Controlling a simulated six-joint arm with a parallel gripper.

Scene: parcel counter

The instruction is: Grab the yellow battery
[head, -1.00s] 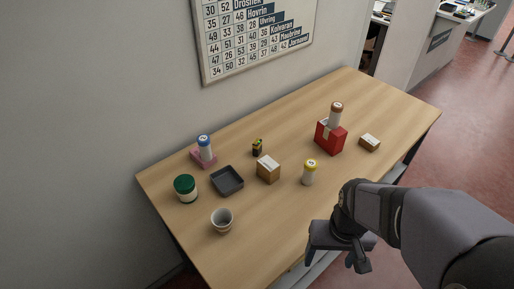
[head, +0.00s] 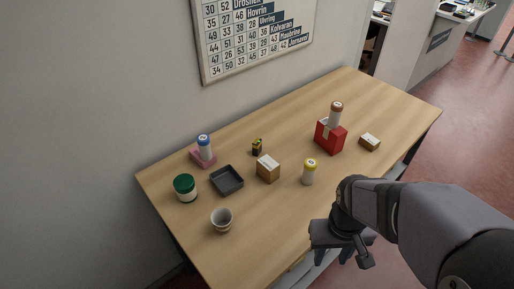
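A small yellow-and-black block (head: 257,147), which looks like the yellow battery, stands upright on the wooden table near its back, behind a cardboard box. It is small in the picture, so details are unclear. My gripper (head: 342,258) is at the front edge of the table, low right of centre, well away from the block. Its fingers point downward and stand apart, with nothing seen between them.
The cardboard box (head: 268,169) and a yellow-lidded canister (head: 309,174) stand between block and gripper. A dark tray (head: 227,180), cup (head: 222,220), green-lidded jar (head: 185,188) and blue-capped canister (head: 205,148) are left. A red box (head: 330,137) is right. The table's (head: 262,235) front is clear.

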